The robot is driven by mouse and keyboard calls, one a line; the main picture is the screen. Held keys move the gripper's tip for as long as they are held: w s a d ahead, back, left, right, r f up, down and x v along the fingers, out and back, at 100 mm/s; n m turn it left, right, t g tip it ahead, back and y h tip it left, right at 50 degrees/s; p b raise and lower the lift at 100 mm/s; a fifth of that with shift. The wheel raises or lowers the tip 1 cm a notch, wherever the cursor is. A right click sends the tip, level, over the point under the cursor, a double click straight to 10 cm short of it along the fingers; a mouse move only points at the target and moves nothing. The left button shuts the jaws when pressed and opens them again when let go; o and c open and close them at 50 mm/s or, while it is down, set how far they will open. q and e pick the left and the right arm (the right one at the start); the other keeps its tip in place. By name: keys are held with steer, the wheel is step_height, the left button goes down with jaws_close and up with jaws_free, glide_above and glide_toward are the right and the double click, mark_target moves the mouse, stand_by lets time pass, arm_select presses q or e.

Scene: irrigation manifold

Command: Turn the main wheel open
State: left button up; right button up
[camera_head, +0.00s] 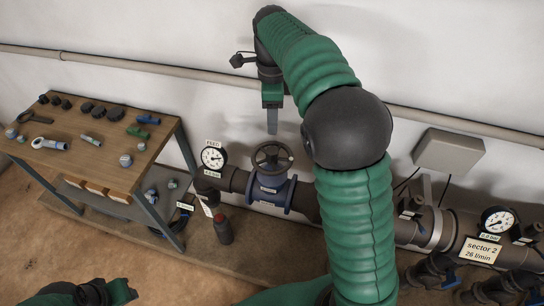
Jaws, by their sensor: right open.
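The main wheel (272,158) is a dark round handwheel on top of a blue valve body (268,190) set in the dark pipe, near the middle of the head view. My right gripper (272,122) hangs pointing down just above the wheel in the picture, apart from it as far as I can see. It is open and empty; one grey finger shows, seen edge-on. My left arm's end (118,291) shows at the bottom left edge, far from the wheel; its fingers cannot be made out.
A pressure gauge (212,158) marked FEED stands left of the valve. A wooden workbench (112,172) with several fittings is at left. My right arm hides the pipe right of the valve. A sector 2 sign (480,250) hangs at right.

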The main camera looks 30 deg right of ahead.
mark_target(273, 150)
step_height(273, 150, down, 15)
steer(key=shift+w+r, duration=0.1)
steer(key=shift+d, duration=0.15)
steer(key=shift+c, duration=1.1)
jaws_close()
